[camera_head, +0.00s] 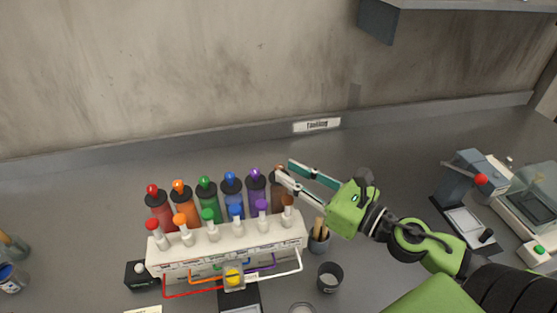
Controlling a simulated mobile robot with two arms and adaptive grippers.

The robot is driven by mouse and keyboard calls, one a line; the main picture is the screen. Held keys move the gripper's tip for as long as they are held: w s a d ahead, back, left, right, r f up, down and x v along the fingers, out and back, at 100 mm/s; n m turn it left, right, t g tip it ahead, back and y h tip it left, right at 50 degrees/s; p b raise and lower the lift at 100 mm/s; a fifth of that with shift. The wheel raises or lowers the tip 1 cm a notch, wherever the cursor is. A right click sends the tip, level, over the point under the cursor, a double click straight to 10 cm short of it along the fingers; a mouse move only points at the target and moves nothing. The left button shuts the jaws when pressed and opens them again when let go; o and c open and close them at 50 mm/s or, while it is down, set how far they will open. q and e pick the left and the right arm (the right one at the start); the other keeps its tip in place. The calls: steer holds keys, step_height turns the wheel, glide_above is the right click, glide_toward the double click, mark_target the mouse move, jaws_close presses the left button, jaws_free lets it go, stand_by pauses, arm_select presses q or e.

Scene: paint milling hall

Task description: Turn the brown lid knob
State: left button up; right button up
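A row of coloured bottles with lid knobs stands behind a white rack (230,245). The brown bottle (277,194) is at the right end of the row, and its brown lid knob (280,168) is largely hidden by my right gripper. My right gripper (285,169) comes in from the right, with its two fingers apart and their tips at the brown knob. One finger lies on the far side and one on the near side. Whether either finger touches the knob cannot be made out. My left gripper is out of view.
Close left of the brown bottle is the purple bottle (256,188). A brush cup (319,237) and a dark cup (329,277) stand right of the rack. A wall shelf (450,5) hangs upper right.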

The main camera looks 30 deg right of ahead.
mark_target(282, 168)
steer(key=p+x, duration=0.1)
steer(key=x, duration=0.2)
steer(key=shift+w+r, duration=0.1)
steer(key=shift+w+a+p, duration=0.25)
steer(key=shift+w+p, duration=0.05)
steer(key=shift+w, duration=0.15)
jaws_close()
